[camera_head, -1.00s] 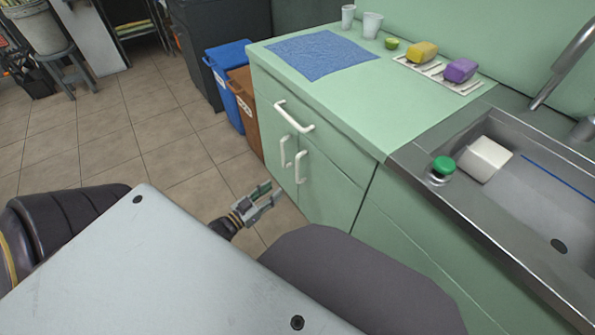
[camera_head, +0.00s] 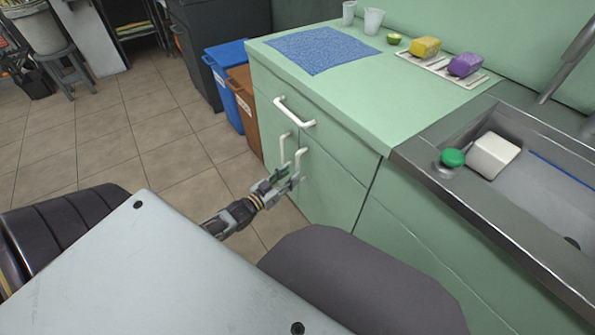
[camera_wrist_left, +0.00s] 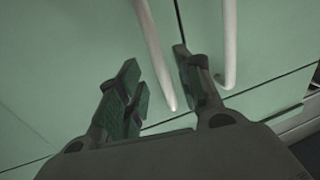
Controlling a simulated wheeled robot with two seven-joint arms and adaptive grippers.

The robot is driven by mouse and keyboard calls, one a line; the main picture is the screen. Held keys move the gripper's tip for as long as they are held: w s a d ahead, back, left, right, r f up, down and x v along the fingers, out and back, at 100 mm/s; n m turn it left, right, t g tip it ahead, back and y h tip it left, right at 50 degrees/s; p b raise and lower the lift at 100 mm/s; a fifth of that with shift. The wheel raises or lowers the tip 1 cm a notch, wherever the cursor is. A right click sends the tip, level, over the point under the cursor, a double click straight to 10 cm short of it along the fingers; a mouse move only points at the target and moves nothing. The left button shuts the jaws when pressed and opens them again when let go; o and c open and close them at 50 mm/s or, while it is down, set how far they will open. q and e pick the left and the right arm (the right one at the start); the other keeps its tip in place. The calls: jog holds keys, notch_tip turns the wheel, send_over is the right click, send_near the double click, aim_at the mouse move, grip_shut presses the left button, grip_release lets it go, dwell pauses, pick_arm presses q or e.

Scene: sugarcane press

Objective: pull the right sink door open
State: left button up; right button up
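The right sink door (camera_head: 332,190) is a green cabinet door, shut beside the left door, with an upright white handle (camera_head: 300,157). My left gripper (camera_head: 279,181) is open and empty at the lower part of this handle. In the left wrist view, two white handles show against the green doors. One handle (camera_wrist_left: 155,52), apparently the right door's, passes between the open fingers (camera_wrist_left: 160,88); the other handle (camera_wrist_left: 230,40) lies outside them. I cannot tell whether a finger touches a handle. My right gripper is not in view.
Above the doors is a drawer with a white handle (camera_head: 294,112). The counter (camera_head: 345,108) holds a blue cloth (camera_head: 322,50) and sponges; the metal sink (camera_head: 480,190) is at right. Blue (camera_head: 226,80) and brown bins stand left of the cabinet.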

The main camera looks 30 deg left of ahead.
aim_at(298, 169)
pick_arm(q)
jog(key=shift+w+d+b, duration=0.25)
jog(key=shift+w+b, duration=0.2)
jog(key=shift+w, duration=0.7)
jog(key=shift+w+d+b, duration=0.2)
jog(key=shift+w+b, duration=0.2)
jog(key=shift+w, duration=0.75)
grip_shut()
